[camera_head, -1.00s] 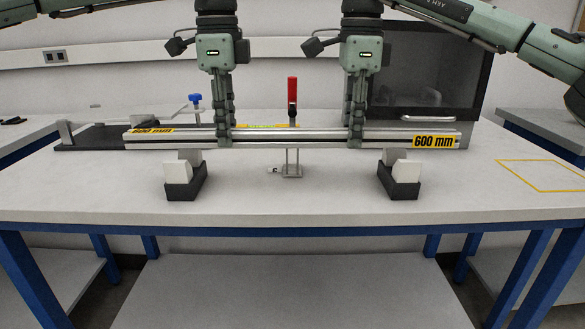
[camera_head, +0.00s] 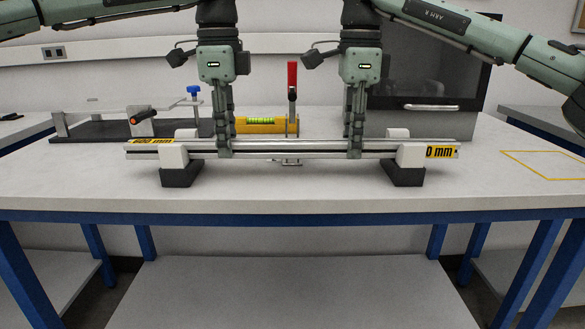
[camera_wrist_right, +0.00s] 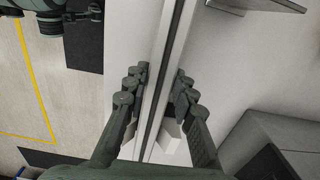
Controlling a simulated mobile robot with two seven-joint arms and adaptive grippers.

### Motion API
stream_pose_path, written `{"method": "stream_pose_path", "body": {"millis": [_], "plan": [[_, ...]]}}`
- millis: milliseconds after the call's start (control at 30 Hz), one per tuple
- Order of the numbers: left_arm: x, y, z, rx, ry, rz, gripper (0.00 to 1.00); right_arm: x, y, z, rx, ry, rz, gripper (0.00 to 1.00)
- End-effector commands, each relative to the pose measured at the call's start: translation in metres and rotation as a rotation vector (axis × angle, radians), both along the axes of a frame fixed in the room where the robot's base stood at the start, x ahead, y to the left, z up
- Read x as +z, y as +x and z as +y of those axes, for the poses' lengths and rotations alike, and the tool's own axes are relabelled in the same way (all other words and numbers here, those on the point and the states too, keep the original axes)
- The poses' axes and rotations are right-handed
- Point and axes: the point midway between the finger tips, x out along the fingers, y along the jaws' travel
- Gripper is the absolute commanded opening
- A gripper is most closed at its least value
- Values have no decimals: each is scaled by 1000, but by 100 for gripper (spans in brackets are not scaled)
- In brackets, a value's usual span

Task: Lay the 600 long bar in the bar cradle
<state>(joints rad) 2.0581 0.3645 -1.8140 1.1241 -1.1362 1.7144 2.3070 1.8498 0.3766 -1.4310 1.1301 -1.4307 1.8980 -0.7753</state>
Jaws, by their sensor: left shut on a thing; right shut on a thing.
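The 600 long bar (camera_head: 290,147) is a silver profile with yellow end labels, lying level across the head view. The bar cradle is two black blocks with white uprights, a left one (camera_head: 175,165) and a right one (camera_head: 408,165). The bar sits between the front and back uprights of both blocks; whether it touches the bottom is hidden. My left gripper (camera_head: 225,150) is shut on the bar just right of the left block. My right gripper (camera_head: 355,150) is shut on it just left of the right block. The right wrist view also shows the bar (camera_wrist_right: 165,75) between the right fingers.
Behind the bar stand a yellow level (camera_head: 262,125), a red-handled clamp (camera_head: 292,85) and a dark plate fixture (camera_head: 95,132) with a blue knob. A grey cabinet (camera_head: 430,122) stands at the back right. The table front is clear.

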Motion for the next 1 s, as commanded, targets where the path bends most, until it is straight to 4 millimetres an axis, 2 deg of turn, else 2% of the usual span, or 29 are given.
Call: {"method": "stream_pose_path", "body": {"millis": [33, 200, 567, 667, 1000], "plan": [[-4, 0, 0, 0, -1, -1, 26, -4, 0, 1, 1, 1, -1, 26], [-1, 0, 0, 0, 0, 0, 46, -1, 0, 0, 1, 0, 0, 46], [4, 0, 0, 1, -1, -2, 46, -1, 0, 0, 0, 0, 0, 46], [17, 1, 0, 1, -1, -3, 46, -1, 0, 0, 0, 0, 0, 46], [87, 1, -1, 1, -1, -3, 46, -1, 0, 0, 0, 0, 0, 46]]}}
